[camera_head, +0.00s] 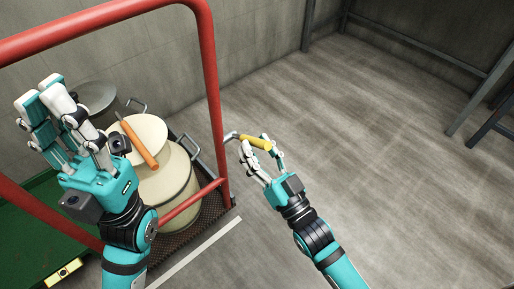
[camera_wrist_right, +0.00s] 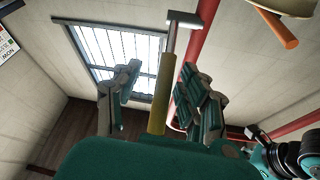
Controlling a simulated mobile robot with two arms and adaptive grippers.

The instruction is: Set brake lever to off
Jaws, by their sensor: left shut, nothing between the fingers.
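The brake lever has a yellow grip (camera_head: 256,142) on a grey metal rod, which runs left to the red rail of the cart. My right gripper (camera_head: 260,149) is around the yellow grip. In the right wrist view the grip (camera_wrist_right: 161,92) stands between the spread fingers of my right gripper (camera_wrist_right: 160,95). A gap shows on its left side; whether the right-hand fingers touch it I cannot tell. My left gripper (camera_head: 48,98) is shut and empty, raised at the left in front of the cart, away from the lever.
The cart's red rail (camera_head: 213,95) stands close left of the lever. On the cart are a cream drum (camera_head: 170,185) with an orange-handled tool (camera_head: 139,143) on top and a grey pot (camera_head: 97,95). The floor (camera_head: 370,150) to the right is clear. Grey metal frames stand farther right.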

